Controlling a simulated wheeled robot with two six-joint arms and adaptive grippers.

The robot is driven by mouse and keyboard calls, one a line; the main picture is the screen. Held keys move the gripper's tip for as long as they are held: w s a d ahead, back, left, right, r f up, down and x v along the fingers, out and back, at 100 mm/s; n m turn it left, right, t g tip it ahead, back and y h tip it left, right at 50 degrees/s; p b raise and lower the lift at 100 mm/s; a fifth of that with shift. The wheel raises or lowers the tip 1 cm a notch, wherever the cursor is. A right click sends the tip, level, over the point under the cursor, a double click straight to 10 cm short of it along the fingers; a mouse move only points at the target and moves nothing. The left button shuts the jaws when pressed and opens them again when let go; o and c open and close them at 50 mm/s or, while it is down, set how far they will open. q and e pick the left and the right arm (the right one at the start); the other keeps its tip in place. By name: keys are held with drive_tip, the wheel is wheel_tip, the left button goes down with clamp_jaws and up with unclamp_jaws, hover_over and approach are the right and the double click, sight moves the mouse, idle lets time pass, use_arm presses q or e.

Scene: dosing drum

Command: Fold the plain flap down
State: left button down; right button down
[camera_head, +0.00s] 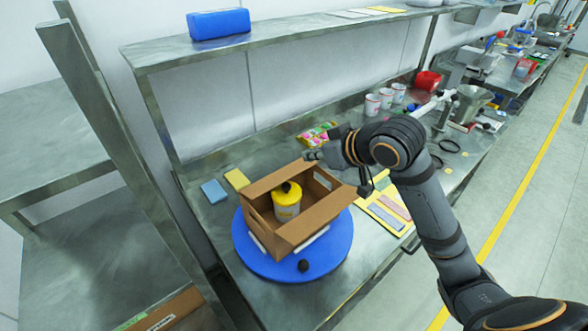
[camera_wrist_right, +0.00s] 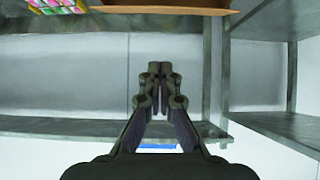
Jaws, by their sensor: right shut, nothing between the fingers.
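An open cardboard box (camera_head: 312,228) sits on a round blue turntable (camera_head: 248,247). A tub with a yellow lid (camera_head: 287,205) stands inside the box. A brown panel (camera_head: 268,182) stands along the box's far left side and bears no visible label. The far right panel carries a white label (camera_head: 323,180). I cannot tell for sure which panel is the plain flap. My right gripper (camera_head: 314,155) is shut and empty, above and behind the box's far edge. In the right wrist view the shut fingers (camera_wrist_right: 160,75) are apart from a brown cardboard edge (camera_wrist_right: 165,9) at the top.
A packet of colourful items (camera_head: 318,133) lies behind my right gripper. Blue and yellow pads (camera_head: 214,191) lie left of the turntable, and coloured strips (camera_head: 388,212) lie to its right. A shelf (camera_head: 270,45) runs above the bench. White cups (camera_head: 373,104) stand farther right.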

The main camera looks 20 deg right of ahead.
drive_tip(key=p, duration=0.1)
hover_over(290, 176)
wheel_tip(290, 176, down, 6)
drive_tip(key=shift+s+r, duration=0.1)
drive_tip(key=f, duration=0.1)
drive_tip(key=s+f, duration=0.1)
drive_tip(key=f+p, duration=0.1)
drive_tip(key=shift+s+d+f, duration=0.3)
drive_tip(key=shift+s+d, duration=0.05)
drive_tip(key=shift+d, duration=0.05)
